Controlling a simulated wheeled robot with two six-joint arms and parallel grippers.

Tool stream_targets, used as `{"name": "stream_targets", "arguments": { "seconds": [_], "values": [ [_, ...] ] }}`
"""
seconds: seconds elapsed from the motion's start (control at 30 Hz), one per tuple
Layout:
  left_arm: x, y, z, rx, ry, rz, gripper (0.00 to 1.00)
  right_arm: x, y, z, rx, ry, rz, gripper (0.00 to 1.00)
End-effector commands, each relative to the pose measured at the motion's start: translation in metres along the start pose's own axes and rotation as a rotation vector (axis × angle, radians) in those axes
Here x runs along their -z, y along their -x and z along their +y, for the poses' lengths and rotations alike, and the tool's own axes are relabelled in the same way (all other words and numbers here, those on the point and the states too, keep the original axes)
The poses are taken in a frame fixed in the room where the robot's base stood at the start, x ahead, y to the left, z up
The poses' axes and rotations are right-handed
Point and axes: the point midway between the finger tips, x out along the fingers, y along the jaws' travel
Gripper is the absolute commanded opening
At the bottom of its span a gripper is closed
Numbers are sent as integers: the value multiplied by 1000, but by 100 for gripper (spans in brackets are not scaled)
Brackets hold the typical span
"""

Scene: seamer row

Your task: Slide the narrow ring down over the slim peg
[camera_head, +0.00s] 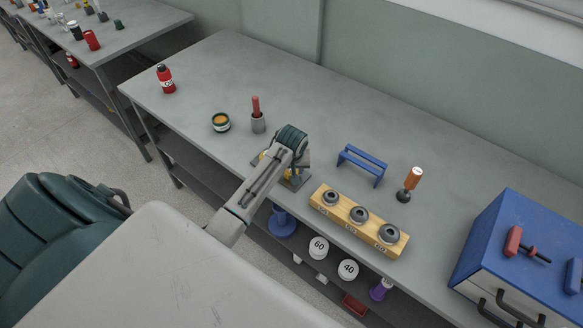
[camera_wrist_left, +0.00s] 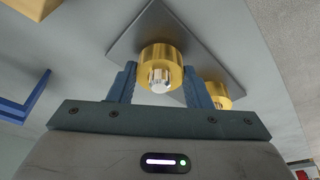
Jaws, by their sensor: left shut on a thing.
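My left gripper (camera_head: 292,160) is over the near edge of the bench. In the left wrist view its two fingers (camera_wrist_left: 160,88) are shut on a brass ring, the narrow ring (camera_wrist_left: 151,56). A silvery peg end, the slim peg (camera_wrist_left: 160,84), shows in the ring's opening, so the ring looks to be around it; how far down it sits cannot be told. A second brass piece (camera_wrist_left: 218,88) with a silvery end stands beside it. Both are over a dark plate (camera_wrist_left: 196,52), seen also in the head view (camera_head: 300,183). My gripper hides most of this there. My right gripper is not in view.
Right of my gripper are a wooden block (camera_head: 322,207) with several grey rings, a blue stand (camera_head: 362,158) and an orange-handled tool (camera_head: 412,178). A blue toolbox (camera_head: 510,225) stands far right.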

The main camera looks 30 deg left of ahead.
Motion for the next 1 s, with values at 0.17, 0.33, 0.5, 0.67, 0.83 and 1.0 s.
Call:
{"name": "stream_targets", "arguments": {
  "seconds": [0.17, 0.33, 0.5, 0.67, 0.83, 1.0],
  "values": [
    [-2, -5, 0, 0, 0, 0, 18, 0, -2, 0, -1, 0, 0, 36],
    [-1, -4, 0, 0, 0, 0, 70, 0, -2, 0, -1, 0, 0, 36],
    [-1, -4, 0, 0, 0, 0, 70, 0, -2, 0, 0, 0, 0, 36],
    [-1, -2, 0, 0, 0, 1, 70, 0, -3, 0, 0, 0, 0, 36],
    [-1, 16, 0, -2, 0, 3, 70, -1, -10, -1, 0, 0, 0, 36],
    [-1, 50, 0, -2, -1, 5, 70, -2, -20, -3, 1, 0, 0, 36]
  ]
}}
